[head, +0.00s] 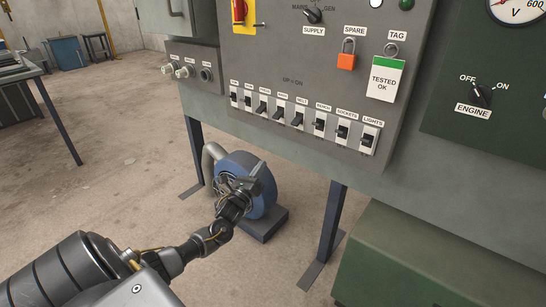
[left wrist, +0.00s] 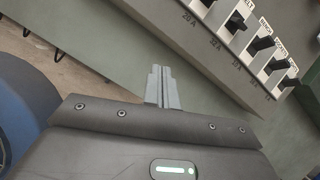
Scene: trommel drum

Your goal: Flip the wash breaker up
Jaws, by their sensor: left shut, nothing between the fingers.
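A row of several breakers with black levers runs along the lower edge of the grey panel (head: 290,60) in the head view, under an "UP = ON" marking. The labels of the left breakers are too small to read surely, so I cannot tell which is wash. Belt (head: 297,120), bench (head: 319,125), sockets (head: 342,131) and lights (head: 367,140) are legible on the right. My left gripper (head: 245,184) is below the row, apart from it, in front of a blue blower. In the left wrist view its fingers (left wrist: 162,85) are shut and empty, with breakers beyond at upper right.
A padlock (head: 347,54) and a tag (head: 385,79) hang above the right breakers. A small side box with knobs (head: 193,72) sits left of the row. The blue blower (head: 262,186) stands below the panel between table legs. A green cabinet (head: 420,255) is at lower right.

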